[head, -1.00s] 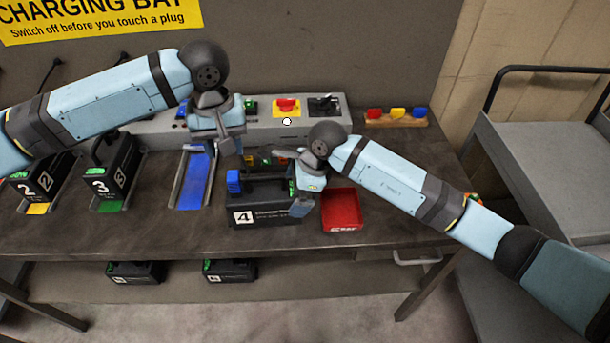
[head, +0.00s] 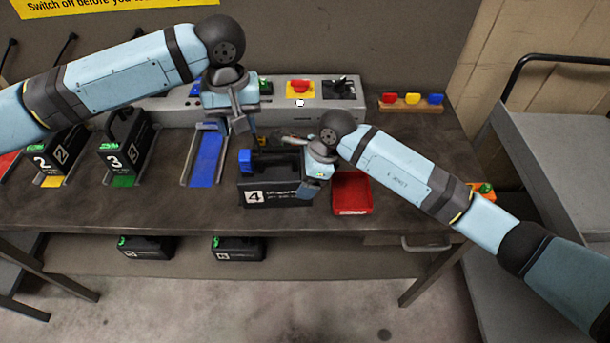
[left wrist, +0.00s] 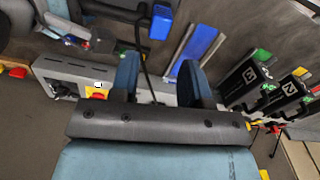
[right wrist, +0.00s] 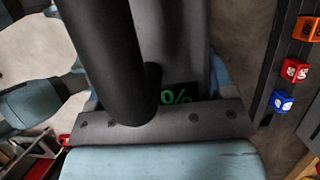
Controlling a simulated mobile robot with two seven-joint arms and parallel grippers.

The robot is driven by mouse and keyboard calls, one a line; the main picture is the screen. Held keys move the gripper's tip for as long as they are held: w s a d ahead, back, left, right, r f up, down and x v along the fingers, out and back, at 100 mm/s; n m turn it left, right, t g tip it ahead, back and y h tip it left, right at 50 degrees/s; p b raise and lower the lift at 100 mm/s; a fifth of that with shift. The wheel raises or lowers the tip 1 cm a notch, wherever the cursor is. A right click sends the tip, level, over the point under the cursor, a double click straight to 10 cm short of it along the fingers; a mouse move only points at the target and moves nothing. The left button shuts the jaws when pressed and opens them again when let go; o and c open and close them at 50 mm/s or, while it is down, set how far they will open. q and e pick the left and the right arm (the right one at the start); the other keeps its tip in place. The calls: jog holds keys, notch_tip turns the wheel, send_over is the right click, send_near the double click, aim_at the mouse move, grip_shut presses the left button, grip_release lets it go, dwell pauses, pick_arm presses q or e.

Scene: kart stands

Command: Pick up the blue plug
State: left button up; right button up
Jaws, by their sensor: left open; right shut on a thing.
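Battery 4 (head: 272,194), a black box with a white number label, is at the bench front. A blue block (head: 246,161) is at its left end and looks like the blue plug; it also shows at the top of the left wrist view (left wrist: 161,22). My left gripper (head: 243,127) is open, behind and above the blue block, apart from it. In the left wrist view a black cable passes through the gap between its fingers (left wrist: 158,78). My right gripper (head: 306,176) is shut at battery 4; the right wrist view shows a thick black handle (right wrist: 105,60) and green display.
Batteries 2 (head: 58,153) and 3 (head: 122,146) stand left of an empty blue slot (head: 208,157). A grey console (head: 375,112) with a red button (head: 300,87) runs along the back. A red tray (head: 352,193) is right of battery 4. A grey cart (head: 560,150) stands right.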

aim_at(244, 154)
pick_arm(q)
jog(key=shift+o, duration=0.2)
jog(key=o, duration=0.4)
jog(key=m, duration=0.5)
jog(key=shift+r+h, duration=0.3)
jog(key=shift+r, duration=0.05)
jog(key=m, duration=0.4)
jog(key=shift+a+r, duration=0.15)
jog(key=shift+r, duration=0.1)
jog(key=f+m, duration=0.1)
jog(key=m, duration=0.2)
jog(key=f+m, duration=0.2)
jog(key=m, duration=0.1)
jog(key=f+m+h, duration=0.1)
jog(key=f+m, duration=0.1)
jog(key=m, duration=0.2)
jog(key=shift+w+a+f, duration=0.15)
jog(key=shift+w+f, duration=0.05)
jog(key=shift+w, duration=0.05)
jog(key=shift+s+d+f, duration=0.15)
jog(key=shift+f, duration=1.2)
jog(key=shift+s+d+f, duration=0.1)
jog(key=shift+d+f, duration=0.05)
jog(key=shift+f, duration=1.15)
